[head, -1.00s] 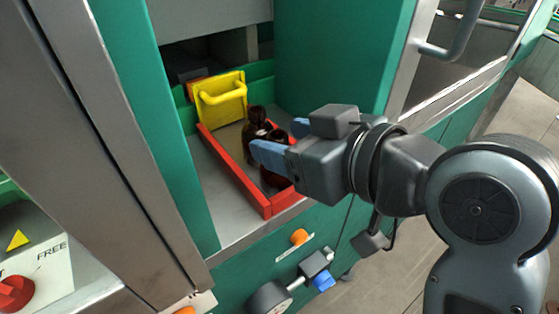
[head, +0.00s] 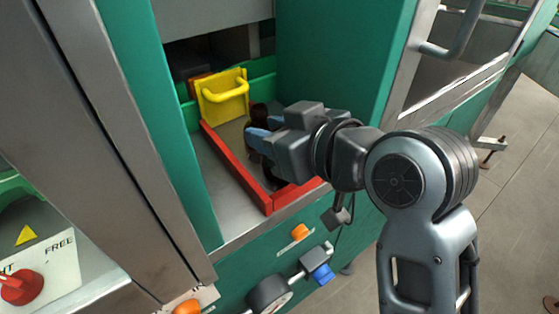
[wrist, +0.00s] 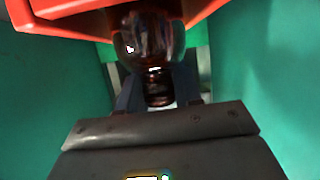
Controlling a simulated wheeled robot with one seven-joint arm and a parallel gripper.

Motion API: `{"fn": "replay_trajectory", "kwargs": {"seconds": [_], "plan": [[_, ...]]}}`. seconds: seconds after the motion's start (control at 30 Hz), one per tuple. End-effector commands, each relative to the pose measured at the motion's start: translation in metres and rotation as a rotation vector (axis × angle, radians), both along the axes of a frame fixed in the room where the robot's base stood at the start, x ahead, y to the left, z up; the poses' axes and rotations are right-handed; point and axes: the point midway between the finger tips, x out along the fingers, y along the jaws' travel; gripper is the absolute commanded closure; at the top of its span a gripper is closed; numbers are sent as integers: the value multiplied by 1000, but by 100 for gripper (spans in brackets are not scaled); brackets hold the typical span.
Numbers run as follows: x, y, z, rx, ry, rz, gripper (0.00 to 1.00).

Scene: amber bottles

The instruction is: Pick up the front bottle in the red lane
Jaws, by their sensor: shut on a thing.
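The red lane (head: 232,170) is a red-walled tray in the open bay of the green cabinet. My gripper (head: 258,140), with blue fingers, is over its right side. In the wrist view a dark amber bottle (wrist: 150,42) stands between the two fingers (wrist: 157,95), and my gripper is shut on it. In the head view my gripper hides most of this bottle. Dark brown bottle tops (head: 259,113) show just behind the fingers. I cannot tell whether the held bottle is clear of the lane floor.
A yellow block with a handle (head: 224,97) stands at the back of the lane. Green cabinet walls (head: 325,60) rise close on both sides. Below the front edge are an orange knob (head: 300,232) and a blue-tipped fitting (head: 322,273).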

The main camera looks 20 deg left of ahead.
Motion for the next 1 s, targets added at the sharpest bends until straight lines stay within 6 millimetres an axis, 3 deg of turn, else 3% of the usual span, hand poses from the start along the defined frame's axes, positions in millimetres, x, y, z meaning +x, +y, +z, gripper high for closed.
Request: {"fn": "replay_trajectory", "kwargs": {"seconds": [0.27, 0.67, 0.9, 1.0], "plan": [[0, 0, 0, 0, 0, 0, 100], [0, 0, 9, 2, -3, 1, 100], [0, 0, 44, 3, -7, 2, 100], [5, -22, 53, 4, -4, -4, 100]]}}
